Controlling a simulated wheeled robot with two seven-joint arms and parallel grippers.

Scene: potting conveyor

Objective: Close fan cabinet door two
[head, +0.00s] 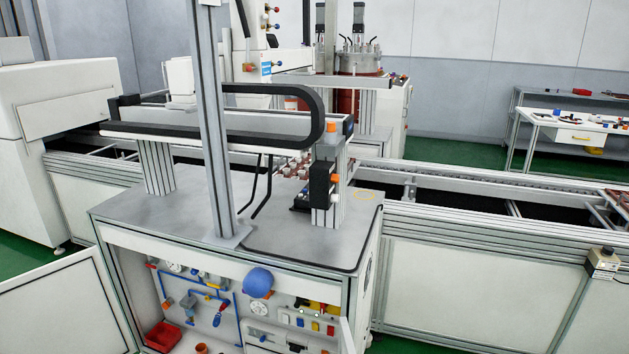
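The cabinet (115,238) under the machine table stands open at its front, lower middle of the head view. Its left door (65,312), a white panel in a metal frame, is swung wide out to the left. A narrow white panel (347,335) at the right edge of the opening looks like the other door, seen nearly edge-on and cut off by the bottom of the picture. I cannot tell which one is door two. A round vent, perhaps a fan, shows on the cabinet's right side (369,270). Neither of my grippers is in view.
Inside the cabinet are blue pipes, a blue ball-shaped part (258,281), a red bin (163,337) and small electrical parts. A metal post (212,130) rises from the tabletop. The conveyor (480,222) runs off to the right, with a small box (603,262) on its side.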

